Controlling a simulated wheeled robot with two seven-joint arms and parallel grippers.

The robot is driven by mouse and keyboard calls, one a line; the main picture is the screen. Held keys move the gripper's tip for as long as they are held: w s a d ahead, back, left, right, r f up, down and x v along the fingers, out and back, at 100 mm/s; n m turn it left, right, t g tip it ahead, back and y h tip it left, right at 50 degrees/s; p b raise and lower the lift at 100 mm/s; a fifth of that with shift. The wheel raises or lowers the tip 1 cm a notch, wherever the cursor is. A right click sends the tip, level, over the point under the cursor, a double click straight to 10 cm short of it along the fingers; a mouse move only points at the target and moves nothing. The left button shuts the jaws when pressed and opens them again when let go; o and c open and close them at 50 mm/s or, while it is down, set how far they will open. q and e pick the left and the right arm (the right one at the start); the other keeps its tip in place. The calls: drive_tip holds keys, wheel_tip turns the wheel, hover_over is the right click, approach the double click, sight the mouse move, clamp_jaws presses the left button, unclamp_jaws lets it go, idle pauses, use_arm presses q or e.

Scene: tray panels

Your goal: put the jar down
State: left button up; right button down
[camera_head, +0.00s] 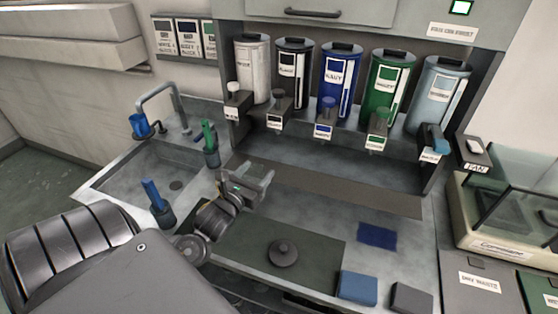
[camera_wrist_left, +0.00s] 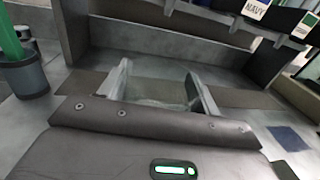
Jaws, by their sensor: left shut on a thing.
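My left gripper (camera_head: 262,183) reaches over the counter, above the back edge of the dark mat (camera_head: 230,243). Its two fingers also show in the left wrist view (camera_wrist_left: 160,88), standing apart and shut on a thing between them. That thing is a pale, see-through shape (camera_wrist_left: 155,101), partly hidden behind the gripper body, and I take it for the jar. Its outline and base are hard to make out, so I cannot tell whether it touches the counter. A dark round knobbed lid (camera_head: 283,254) lies on the mat. My right gripper is not in view.
Several upright dispensers stand at the back, including a navy one (camera_head: 336,80) and a green one (camera_head: 388,90). A sink (camera_head: 165,180) and cups with brushes (camera_head: 211,150) are at left. A navy cloth square (camera_head: 377,235) and blue block (camera_head: 358,288) lie at right.

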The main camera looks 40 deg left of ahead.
use_arm(q)
drive_tip(key=f+p+x, duration=0.1)
drive_tip(key=x, duration=0.4)
drive_tip(key=f+p+x, duration=0.1)
drive_tip(key=x, duration=0.4)
drive_tip(key=p+x, duration=0.1)
drive_tip(key=x, duration=0.4)
drive_tip(key=shift+f, duration=0.7)
drive_tip(key=shift+f, duration=0.1)
drive_tip(key=o, duration=1.4)
drive_tip(key=shift+f, duration=0.1)
